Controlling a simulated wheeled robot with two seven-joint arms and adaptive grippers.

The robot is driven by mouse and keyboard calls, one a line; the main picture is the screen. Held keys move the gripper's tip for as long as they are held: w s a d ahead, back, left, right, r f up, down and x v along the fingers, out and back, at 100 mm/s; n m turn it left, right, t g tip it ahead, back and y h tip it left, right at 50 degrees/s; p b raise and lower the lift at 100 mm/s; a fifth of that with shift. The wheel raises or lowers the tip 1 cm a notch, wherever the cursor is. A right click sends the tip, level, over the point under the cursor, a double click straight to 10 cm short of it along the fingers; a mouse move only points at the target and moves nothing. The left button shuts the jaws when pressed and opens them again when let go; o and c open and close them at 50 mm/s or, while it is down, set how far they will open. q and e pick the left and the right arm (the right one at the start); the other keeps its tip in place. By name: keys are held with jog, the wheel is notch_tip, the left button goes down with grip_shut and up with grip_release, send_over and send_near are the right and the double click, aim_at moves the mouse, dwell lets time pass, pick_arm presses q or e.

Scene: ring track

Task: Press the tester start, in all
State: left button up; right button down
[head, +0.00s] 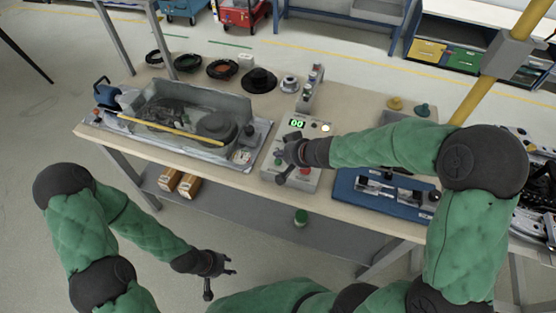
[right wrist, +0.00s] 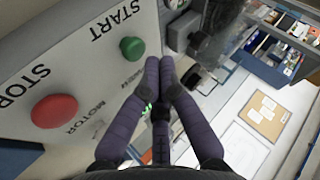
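The tester is a pale box (head: 325,145) on the bench, with a green digital display (head: 297,123) reading 00. In the right wrist view its face shows a green START button (right wrist: 132,48) and a red STOP button (right wrist: 55,111); the red one also shows in the head view (head: 305,170). My right gripper (head: 279,157) is over the tester's left part and hides the START button in the head view. In the right wrist view its fingertips (right wrist: 161,62) are together, empty, just right of START; contact cannot be told.
Rings and a black hat-shaped part (head: 258,80) line the back. Orange boxes (head: 180,182) are on the lower shelf.

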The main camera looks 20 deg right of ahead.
jog(key=shift+f, duration=0.15)
jog(key=shift+f, duration=0.25)
